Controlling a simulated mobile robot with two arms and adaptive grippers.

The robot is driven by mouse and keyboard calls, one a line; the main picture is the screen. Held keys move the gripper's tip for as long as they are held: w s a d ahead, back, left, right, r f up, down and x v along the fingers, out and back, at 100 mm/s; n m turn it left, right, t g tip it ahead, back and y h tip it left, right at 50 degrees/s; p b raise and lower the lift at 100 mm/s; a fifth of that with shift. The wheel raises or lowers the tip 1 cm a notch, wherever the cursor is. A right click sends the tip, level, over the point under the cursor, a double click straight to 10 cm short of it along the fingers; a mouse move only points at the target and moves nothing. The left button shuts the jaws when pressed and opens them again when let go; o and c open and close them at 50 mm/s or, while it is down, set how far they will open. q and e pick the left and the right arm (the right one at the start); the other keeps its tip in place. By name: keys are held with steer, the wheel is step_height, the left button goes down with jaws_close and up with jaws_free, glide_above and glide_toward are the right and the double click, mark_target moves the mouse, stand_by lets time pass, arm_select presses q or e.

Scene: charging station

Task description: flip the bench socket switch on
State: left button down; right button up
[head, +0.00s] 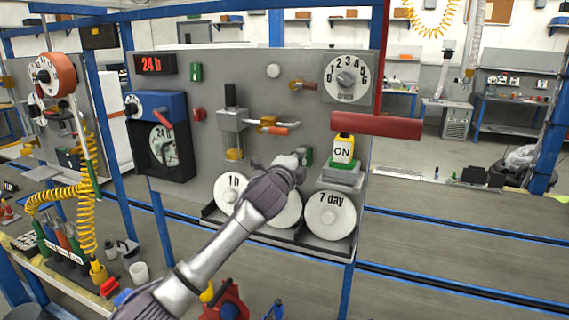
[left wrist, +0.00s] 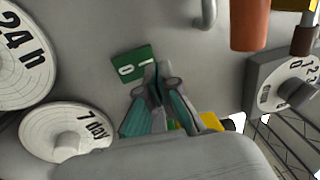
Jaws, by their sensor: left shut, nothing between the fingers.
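A small green switch plate (head: 307,157) is on the grey panel, partly hidden behind my left gripper in the head view. In the left wrist view the green plate (left wrist: 132,66) shows white 1 and 0 marks, and a fingertip covers its edge. My left gripper (head: 296,160) is shut and empty, with its tips right at the plate; I cannot tell whether they touch it. In the left wrist view the gripper (left wrist: 158,82) has its tips together. A yellow ON block (head: 343,148) on a green base is just to the right. My right gripper is not in view.
White dials marked 1 h (head: 231,190) and 7 day (head: 329,216) sit below, with another behind my left arm. A red horizontal bar (head: 376,126) juts out at the upper right. An orange handle (head: 274,130) is above the gripper.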

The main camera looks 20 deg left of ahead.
arm_select(q)
steer(key=s+r+b, duration=0.1)
steer(key=s+b, duration=0.2)
steer(key=s, duration=0.7)
steer(key=shift+s+a+r, duration=0.15)
steer(key=shift+s+r, duration=0.15)
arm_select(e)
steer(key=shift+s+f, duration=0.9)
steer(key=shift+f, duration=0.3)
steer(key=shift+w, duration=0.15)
